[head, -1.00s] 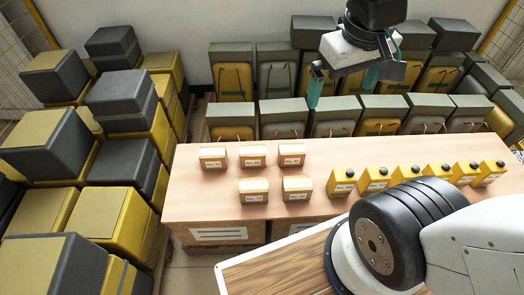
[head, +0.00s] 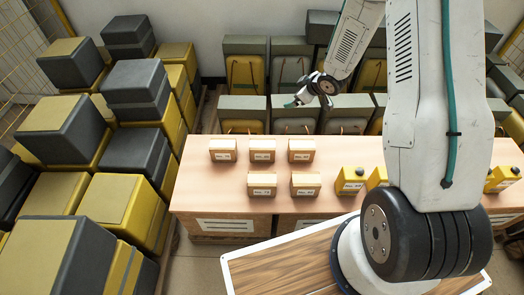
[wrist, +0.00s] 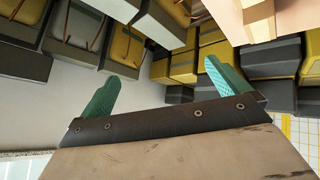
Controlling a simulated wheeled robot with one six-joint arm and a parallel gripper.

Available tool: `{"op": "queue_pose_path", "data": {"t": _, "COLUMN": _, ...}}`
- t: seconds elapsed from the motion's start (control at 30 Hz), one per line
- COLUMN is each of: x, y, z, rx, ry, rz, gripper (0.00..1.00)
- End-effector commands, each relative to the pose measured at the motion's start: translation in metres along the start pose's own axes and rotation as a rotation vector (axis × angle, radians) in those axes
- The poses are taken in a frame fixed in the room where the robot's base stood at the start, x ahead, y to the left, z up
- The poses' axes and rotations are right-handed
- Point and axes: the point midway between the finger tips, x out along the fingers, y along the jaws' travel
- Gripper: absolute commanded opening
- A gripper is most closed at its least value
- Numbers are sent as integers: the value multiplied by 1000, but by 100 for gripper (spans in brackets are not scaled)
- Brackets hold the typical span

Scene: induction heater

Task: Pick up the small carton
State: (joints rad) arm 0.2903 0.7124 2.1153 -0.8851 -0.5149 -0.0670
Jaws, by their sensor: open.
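Several small tan cartons with white labels stand on the light wood table. Three are in the back row: left (head: 222,150), middle (head: 262,150) and right (head: 301,150). Two are in the front row: left (head: 262,184) and right (head: 305,184). The frames do not show which one is meant. My gripper (head: 293,102) is above and behind the back row in the head view. In the wrist view its teal fingers (wrist: 162,84) are spread wide with nothing between them.
Stacked grey-and-yellow boxes (head: 135,140) fill the left side. Rows of grey-topped cases (head: 242,108) stand behind the table (head: 215,195). The tabletop around the cartons is clear.

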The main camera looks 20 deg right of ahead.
Motion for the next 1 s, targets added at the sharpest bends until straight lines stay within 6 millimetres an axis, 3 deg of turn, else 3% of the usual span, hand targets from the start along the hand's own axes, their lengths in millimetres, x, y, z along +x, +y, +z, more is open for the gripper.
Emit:
{"op": "queue_pose_path", "data": {"t": 0.03, "x": 22, "y": -16, "z": 19, "rx": -2, "ry": 40, "rz": -47, "gripper": 100}}
{"op": "queue_pose_path", "data": {"t": 0.2, "x": 71, "y": -70, "z": 62, "rx": 4, "ry": 223, "rz": -186, "gripper": 100}}
{"op": "queue_pose_path", "data": {"t": 0.4, "x": 94, "y": -129, "z": 99, "rx": 53, "ry": 407, "rz": -310, "gripper": 100}}
{"op": "queue_pose_path", "data": {"t": 0.5, "x": 97, "y": -146, "z": 109, "rx": 74, "ry": 463, "rz": -344, "gripper": 100}}
{"op": "queue_pose_path", "data": {"t": 0.67, "x": 102, "y": -159, "z": 112, "rx": 87, "ry": 503, "rz": -367, "gripper": 100}}
{"op": "queue_pose_path", "data": {"t": 1.0, "x": 129, "y": -167, "z": 96, "rx": 87, "ry": 505, "rz": -366, "gripper": 100}}
